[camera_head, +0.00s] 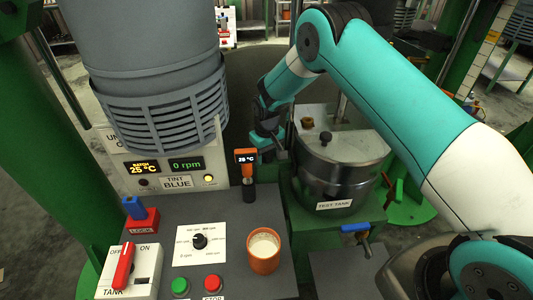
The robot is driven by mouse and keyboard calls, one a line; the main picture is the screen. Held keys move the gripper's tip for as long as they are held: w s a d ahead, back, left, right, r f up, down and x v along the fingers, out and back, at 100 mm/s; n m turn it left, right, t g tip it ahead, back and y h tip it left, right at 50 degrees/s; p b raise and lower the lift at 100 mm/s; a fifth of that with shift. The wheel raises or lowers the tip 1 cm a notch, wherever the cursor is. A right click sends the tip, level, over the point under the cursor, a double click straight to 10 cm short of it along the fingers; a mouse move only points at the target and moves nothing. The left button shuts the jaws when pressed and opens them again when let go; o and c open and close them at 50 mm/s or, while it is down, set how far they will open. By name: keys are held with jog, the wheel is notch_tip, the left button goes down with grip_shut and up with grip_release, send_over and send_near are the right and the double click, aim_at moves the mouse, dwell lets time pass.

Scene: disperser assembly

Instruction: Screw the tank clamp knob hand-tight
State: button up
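A steel tank (335,185) labelled TEST TANK stands right of the control panel, with a lid (352,145) on top. A black knob (326,137) and a small brown knob (307,122) sit on the lid. I cannot tell which part is the clamp knob; it may be hidden behind my arm. My gripper (270,141) is at the tank's left side, pointing down, between the tank and the orange thermometer. Its fingers are small and partly hidden, so I cannot see whether it is open or holds anything.
A grey motor housing (150,70) hangs at left. An orange cup (263,252), a dial (199,241) and buttons (212,284) are on the panel. A blue-handled valve (355,227) is below the tank.

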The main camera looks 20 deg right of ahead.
jog(key=c, duration=0.9)
jog(key=shift+f+m+b, duration=0.25)
jog(key=shift+m+b, duration=0.65)
jog(key=shift+b, duration=0.25)
jog(key=m, duration=0.1)
jog(key=m+b, duration=0.1)
jog(key=shift+r+m+b, duration=0.25)
jog(key=shift+m+b, duration=0.05)
jog(key=shift+m, duration=0.1)
jog(key=o, duration=0.9)
jog(key=shift+o, duration=0.2)
jog(key=shift+r, duration=0.1)
